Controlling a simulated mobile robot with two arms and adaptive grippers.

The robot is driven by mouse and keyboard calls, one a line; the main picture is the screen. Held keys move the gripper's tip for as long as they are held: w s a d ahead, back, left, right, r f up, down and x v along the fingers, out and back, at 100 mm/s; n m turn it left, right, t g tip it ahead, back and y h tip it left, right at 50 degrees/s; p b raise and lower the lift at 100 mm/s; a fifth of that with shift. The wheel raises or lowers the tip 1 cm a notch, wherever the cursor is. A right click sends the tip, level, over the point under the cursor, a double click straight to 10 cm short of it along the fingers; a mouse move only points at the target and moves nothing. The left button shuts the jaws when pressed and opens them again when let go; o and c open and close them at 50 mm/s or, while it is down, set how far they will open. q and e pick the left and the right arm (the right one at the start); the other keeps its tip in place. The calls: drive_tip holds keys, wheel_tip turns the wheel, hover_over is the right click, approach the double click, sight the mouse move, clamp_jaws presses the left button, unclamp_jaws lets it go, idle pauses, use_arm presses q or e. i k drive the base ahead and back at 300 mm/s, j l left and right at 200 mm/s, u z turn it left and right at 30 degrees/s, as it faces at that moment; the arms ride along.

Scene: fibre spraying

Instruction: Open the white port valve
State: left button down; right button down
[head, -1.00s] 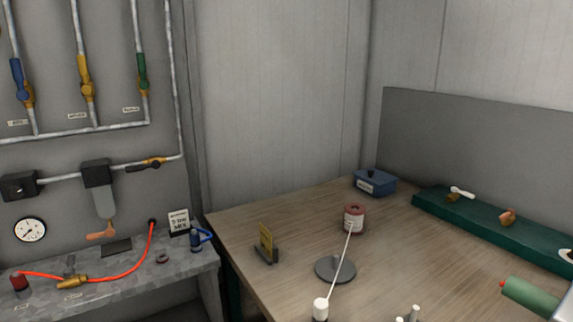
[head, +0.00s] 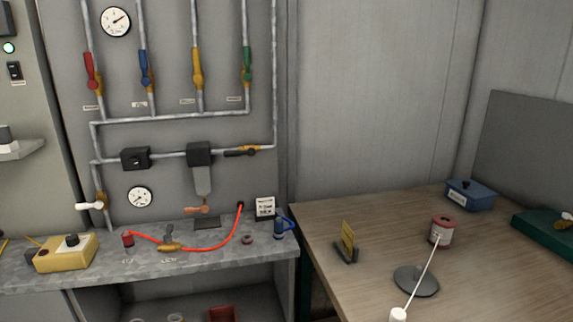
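A valve with a white lever (head: 90,206) sits on a vertical grey pipe at the left of the wall panel, above the left part of the grey bench. Its lever points left, crosswise to the pipe. The valve body (head: 101,200) is brass. Other levers on the panel are red (head: 90,72), blue (head: 145,72), yellow (head: 197,70) and green (head: 247,65), all lying along their vertical pipes. Neither of my grippers is in view.
A yellow box (head: 66,254) with a knob stands on the bench (head: 200,255) below the white lever. A red hose (head: 205,249) crosses the bench. A wooden table (head: 480,282) with a red-lidded can (head: 442,231) and a blue box (head: 470,194) fills the right.

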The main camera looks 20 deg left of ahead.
sight(98, 205)
drive_tip(key=j+u, duration=0.15)
drive_tip(key=u, duration=0.25)
drive_tip(key=k+j+u, duration=0.1)
drive_tip(key=u, duration=0.3)
drive_tip(key=j+u, duration=0.15)
drive_tip(key=u, duration=0.2)
drive_tip(key=j+u, duration=0.15)
drive_tip(key=u, duration=0.25)
